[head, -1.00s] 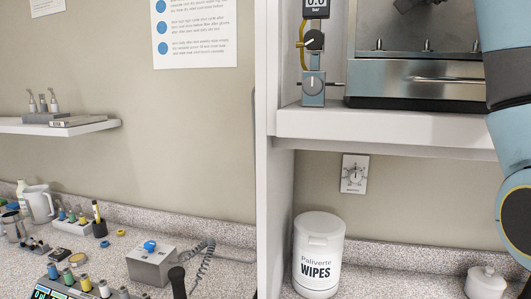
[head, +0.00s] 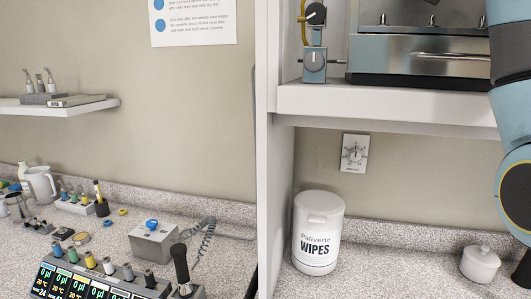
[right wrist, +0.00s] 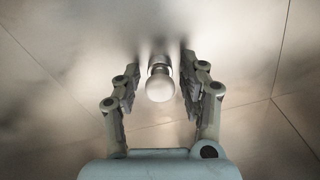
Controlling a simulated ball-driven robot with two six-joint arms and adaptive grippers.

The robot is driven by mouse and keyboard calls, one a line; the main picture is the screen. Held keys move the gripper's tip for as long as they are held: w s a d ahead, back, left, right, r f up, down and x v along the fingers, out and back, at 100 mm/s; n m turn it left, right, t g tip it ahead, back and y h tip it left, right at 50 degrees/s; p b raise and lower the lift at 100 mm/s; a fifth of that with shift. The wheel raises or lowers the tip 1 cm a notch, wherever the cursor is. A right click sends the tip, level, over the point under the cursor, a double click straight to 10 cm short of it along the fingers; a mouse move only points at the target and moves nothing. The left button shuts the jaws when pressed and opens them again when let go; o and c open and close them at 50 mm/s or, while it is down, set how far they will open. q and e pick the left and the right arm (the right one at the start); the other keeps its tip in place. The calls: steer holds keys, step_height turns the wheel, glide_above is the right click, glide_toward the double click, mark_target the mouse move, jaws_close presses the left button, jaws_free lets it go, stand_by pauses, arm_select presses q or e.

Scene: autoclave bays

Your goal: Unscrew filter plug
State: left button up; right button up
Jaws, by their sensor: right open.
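In the right wrist view a round, pale metal plug (right wrist: 159,84), which looks like the filter plug, sits on a brushed metal surface. My right gripper (right wrist: 159,95) is open, with one finger on each side of the plug. A gap shows between each finger and the plug. The plug is not visible in the head view, where only my right arm shows at the right edge, in front of the steel autoclave bay (head: 420,55). My left gripper is not in view.
The bay stands on a white shelf (head: 390,102) beside a blue valve (head: 314,64). Below are a wipes tub (head: 317,235), a wall dial (head: 354,153) and a lidded white pot (head: 480,262). A grey box with a blue knob (head: 153,240) and a pipette rack (head: 90,275) stand left.

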steer(key=m, duration=0.7)
steer(key=shift+b, duration=0.3)
steer(key=m, duration=0.6)
steer(key=shift+m+b, duration=0.4)
steer(key=m, duration=0.2)
steer(key=shift+m+b, duration=0.3)
steer(key=shift+m, duration=0.1)
steer(key=m, duration=0.4)
steer(key=shift+b, duration=0.3)
steer(key=m+b, duration=0.1)
steer(key=m, duration=0.3)
steer(key=shift+m, duration=1.3)
steer(key=shift+s, duration=0.1)
